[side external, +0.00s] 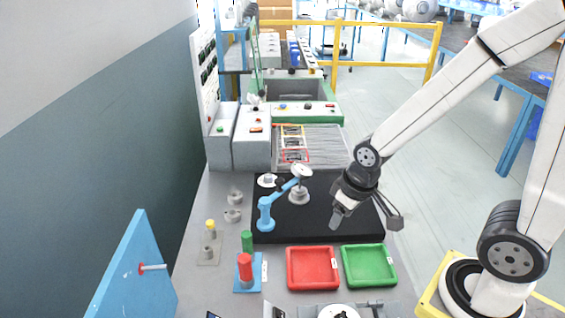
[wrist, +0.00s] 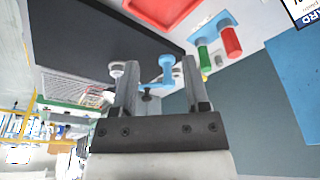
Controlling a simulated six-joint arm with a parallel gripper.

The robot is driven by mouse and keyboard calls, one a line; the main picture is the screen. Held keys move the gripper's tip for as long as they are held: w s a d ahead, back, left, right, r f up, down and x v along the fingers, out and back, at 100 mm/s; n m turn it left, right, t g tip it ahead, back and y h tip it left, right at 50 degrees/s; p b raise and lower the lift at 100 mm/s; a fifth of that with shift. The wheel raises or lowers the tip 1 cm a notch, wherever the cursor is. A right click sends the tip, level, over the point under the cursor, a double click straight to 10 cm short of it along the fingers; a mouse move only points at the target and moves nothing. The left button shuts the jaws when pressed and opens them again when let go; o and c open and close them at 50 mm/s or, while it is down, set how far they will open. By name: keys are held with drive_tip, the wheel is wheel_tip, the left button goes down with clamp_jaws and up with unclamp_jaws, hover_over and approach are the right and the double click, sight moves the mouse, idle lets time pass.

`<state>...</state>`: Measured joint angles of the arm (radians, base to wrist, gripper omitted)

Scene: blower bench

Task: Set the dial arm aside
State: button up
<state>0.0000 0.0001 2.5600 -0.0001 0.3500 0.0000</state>
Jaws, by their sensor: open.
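The blue dial arm (side external: 266,214) stands on the black mat (side external: 325,228), left of my gripper. Its upright post carries a jointed arm reaching right to a round pale dial (side external: 301,170), above a grey-white round part (side external: 299,196). My gripper (side external: 365,218) is open and empty, above the right part of the mat and apart from the dial arm. In the wrist view, the blue dial arm (wrist: 166,72) shows beyond and between the open fingers of my gripper (wrist: 160,65). A pale round piece (wrist: 117,69) shows beside the left finger, partly hidden.
A red tray (side external: 313,286) and a green tray (side external: 369,284) sit empty in front of the mat. Red and green cylinders (side external: 245,266) stand on a blue plate to their left. A blue panel (side external: 136,265) stands at the left. The mat's right part looks clear.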

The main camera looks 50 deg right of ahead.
drive_tip(key=o, duration=0.3)
wheel_tip(320, 180, up, 2)
drive_tip(key=n+g, duration=0.3)
drive_tip(key=n, duration=0.3)
hover_over(279, 179)
drive_tip(key=shift+f, duration=3.85)
clamp_jaws()
